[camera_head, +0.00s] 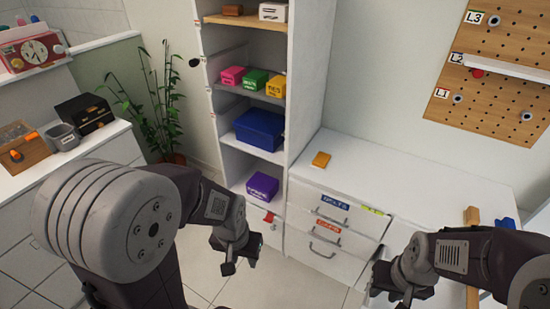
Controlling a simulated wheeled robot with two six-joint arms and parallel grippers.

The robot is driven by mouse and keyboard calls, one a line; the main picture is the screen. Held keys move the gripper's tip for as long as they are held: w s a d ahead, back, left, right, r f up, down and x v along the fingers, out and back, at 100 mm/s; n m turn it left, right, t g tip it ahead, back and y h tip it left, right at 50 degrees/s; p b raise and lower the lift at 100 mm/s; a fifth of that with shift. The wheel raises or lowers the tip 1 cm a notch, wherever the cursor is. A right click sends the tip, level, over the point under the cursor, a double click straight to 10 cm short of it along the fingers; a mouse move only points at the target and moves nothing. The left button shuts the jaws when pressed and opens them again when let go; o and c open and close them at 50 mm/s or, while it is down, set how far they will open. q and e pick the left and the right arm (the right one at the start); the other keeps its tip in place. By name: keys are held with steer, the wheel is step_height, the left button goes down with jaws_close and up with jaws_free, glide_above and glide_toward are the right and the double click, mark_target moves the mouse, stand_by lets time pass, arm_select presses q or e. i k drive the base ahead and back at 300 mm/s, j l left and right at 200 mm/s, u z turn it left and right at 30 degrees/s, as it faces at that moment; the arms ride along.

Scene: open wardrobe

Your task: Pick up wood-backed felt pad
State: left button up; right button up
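A small orange-yellow block (321,159) lies on the white counter near the wardrobe's right side. A small brown block (232,10) sits on the wardrobe's top visible shelf. Either could be the wood-backed felt pad; I cannot tell which at this size. My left gripper (240,266) is open and empty, low in front of the wardrobe and below both blocks. My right gripper (391,292) is low in front of the drawers, apart from both blocks; its fingers look spread, with nothing seen between them.
The open wardrobe (310,85) holds pink, green and yellow boxes, a blue bin (259,129) and a purple box (262,186). Labelled drawers (318,235) sit under the mostly clear white counter (400,175). A pegboard (505,70) hangs at right. A plant (155,110) stands left.

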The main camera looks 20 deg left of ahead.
mark_target(472, 217)
steer(key=z, duration=1.3)
